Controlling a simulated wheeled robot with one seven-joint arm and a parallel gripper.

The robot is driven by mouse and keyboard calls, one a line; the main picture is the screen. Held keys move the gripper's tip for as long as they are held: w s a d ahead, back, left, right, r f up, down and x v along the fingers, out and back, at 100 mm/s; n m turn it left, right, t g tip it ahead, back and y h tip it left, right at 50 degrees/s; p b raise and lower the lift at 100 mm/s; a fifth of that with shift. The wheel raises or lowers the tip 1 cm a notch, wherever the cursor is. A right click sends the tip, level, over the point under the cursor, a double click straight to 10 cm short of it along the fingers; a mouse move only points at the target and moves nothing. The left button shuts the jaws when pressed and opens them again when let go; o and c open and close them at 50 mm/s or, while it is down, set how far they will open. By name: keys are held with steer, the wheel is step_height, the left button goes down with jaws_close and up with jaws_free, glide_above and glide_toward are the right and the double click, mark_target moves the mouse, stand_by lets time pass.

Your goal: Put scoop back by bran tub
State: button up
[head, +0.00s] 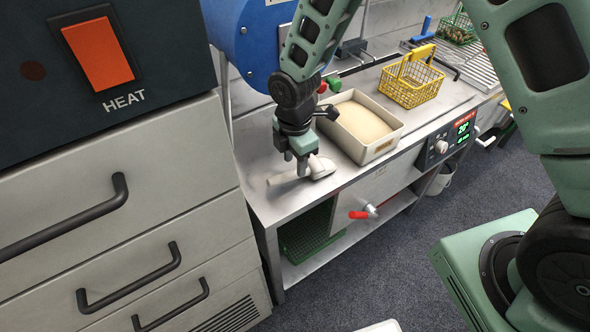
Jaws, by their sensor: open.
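The bran tub (384,149), a cream box filled with pale bran, stands on the steel counter. A white scoop (319,168) lies on the counter to the left of the tub, near the front edge, with its handle pointing left. My gripper (300,172) is directly above and beside the scoop, fingers pointing down. Its jaws are open and part of the scoop is hidden behind them. I cannot tell whether the fingers touch the scoop.
A yellow wire basket (408,88) stands behind the tub. Grey drawers (120,190) rise close on the left. The counter's front left corner is bare.

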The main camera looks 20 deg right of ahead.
mark_target(295, 171)
step_height(295, 171, up, 8)
steer(key=b, duration=0.1)
steer(key=s+r+m, duration=0.3)
steer(key=s+m, duration=0.1)
steer(key=s, duration=0.3)
steer(key=s+r+m, duration=0.3)
steer(key=s+m, duration=0.2)
steer(key=s, duration=0.3)
steer(key=s+d+r+m, duration=0.1)
steer(key=s+r+m, duration=0.3)
steer(key=s, duration=0.4)
steer(key=shift+s+m+y, duration=0.25)
steer(key=shift+m+y, duration=0.05)
steer(key=shift+m, duration=0.2)
